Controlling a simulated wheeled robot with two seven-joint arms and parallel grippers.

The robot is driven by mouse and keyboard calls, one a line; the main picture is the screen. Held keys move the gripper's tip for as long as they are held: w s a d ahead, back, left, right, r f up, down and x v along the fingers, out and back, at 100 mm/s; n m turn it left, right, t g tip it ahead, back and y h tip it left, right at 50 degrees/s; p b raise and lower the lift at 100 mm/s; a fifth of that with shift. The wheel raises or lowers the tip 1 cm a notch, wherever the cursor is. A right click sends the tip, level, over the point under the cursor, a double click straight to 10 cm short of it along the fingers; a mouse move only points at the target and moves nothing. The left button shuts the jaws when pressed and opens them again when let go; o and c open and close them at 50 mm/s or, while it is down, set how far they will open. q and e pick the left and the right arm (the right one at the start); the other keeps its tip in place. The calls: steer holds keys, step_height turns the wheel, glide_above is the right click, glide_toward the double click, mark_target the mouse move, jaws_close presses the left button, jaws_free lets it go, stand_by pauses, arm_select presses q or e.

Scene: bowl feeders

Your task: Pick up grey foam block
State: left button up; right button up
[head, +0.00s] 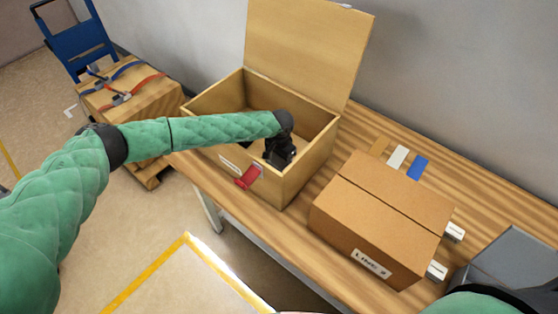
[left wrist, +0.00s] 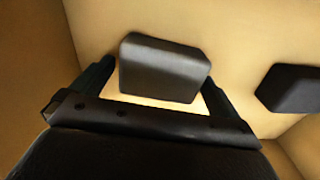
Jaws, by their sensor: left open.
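A grey foam block (left wrist: 163,68) lies inside the open wooden box (head: 288,180). My left gripper (head: 279,160) reaches down into this box. In the left wrist view my left gripper (left wrist: 157,85) is open, with one finger on each side of the block. Light floor shows between the block and the gripper's body, and I cannot tell whether the fingers touch it. A second dark block (left wrist: 292,88) lies to the right, outside the fingers. In the head view my gripper and arm hide the grey foam block. My right gripper is out of view.
The box's lid (head: 308,45) stands open at the back, and its walls surround my left gripper. A red latch (head: 248,178) hangs on its front. A closed cardboard box (head: 375,222) stands to the right on the wooden bench (head: 485,205). A grey container (head: 512,262) is at the far right.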

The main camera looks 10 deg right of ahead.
arm_select(q)
steer(key=shift+f, duration=0.35)
steer(key=c, duration=0.9)
